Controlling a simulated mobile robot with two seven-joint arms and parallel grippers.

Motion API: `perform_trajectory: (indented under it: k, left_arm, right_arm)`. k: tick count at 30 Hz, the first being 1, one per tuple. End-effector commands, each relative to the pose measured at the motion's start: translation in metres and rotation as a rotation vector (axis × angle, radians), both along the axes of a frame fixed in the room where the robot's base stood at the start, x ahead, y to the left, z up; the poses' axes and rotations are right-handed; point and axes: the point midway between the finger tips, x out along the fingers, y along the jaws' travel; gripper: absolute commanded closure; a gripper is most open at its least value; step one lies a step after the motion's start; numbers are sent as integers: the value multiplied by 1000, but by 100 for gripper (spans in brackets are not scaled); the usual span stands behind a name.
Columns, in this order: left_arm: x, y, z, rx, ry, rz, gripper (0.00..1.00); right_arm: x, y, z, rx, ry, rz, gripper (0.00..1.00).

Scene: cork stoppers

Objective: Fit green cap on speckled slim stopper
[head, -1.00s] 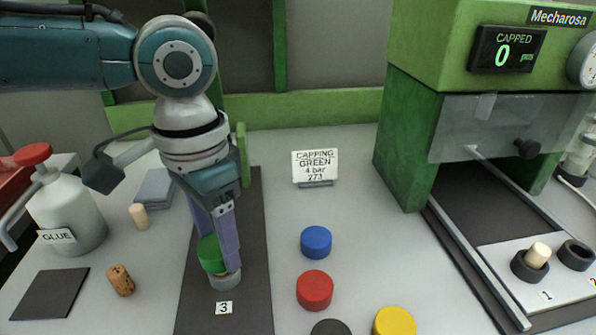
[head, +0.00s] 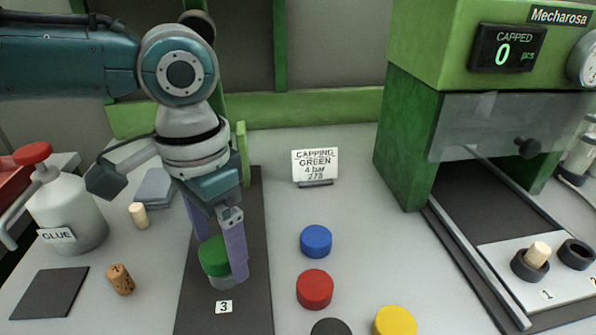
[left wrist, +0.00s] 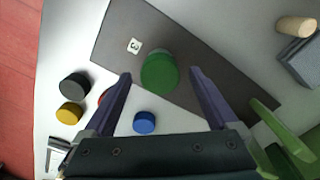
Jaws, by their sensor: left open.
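The green cap (head: 214,256) sits on a pale grey round holder (head: 226,283) on the dark mat, by the number 3 label. Whether a stopper stands under the cap is hidden. My left gripper (head: 220,262) is open, pointing down, with its fingers on either side of the cap. In the left wrist view the cap (left wrist: 159,72) is between the spread fingertips, with gaps on both sides. A dark-spotted cork stopper (head: 120,280) lies on the table at left. A plain pale slim stopper (head: 138,215) is farther back. My right gripper is not in view.
Blue (head: 316,241), red (head: 314,289), yellow (head: 394,322) and dark (head: 330,327) caps lie right of the mat. The green press (head: 408,140) stands at right, with a pale stopper (head: 539,254) in socket 1. A glue bottle (head: 68,215) stands at left.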

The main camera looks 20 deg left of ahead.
Motion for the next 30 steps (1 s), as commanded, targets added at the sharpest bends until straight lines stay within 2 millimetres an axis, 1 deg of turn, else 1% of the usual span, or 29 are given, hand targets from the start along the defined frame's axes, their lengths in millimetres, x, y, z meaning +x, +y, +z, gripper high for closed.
perform_trajectory:
  k: [4,7,15,19,21,24,30]
  left_arm:
    - [0,0,3,0,-1,0,7]
    - [1,0,14,-2,-2,0,7]
    - [1,0,68,-1,-4,-1,7]
    - [1,0,88,-1,-3,0,7]
    - [0,0,94,-1,-2,0,7]
    - [0,0,99,1,-1,0,7]
    - [0,0,100,0,0,0,7]
  right_arm:
    - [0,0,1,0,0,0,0]
    - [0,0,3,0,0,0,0]
    - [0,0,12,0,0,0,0]
    - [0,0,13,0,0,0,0]
    - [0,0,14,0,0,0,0]
    - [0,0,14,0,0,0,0]
    - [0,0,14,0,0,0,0]
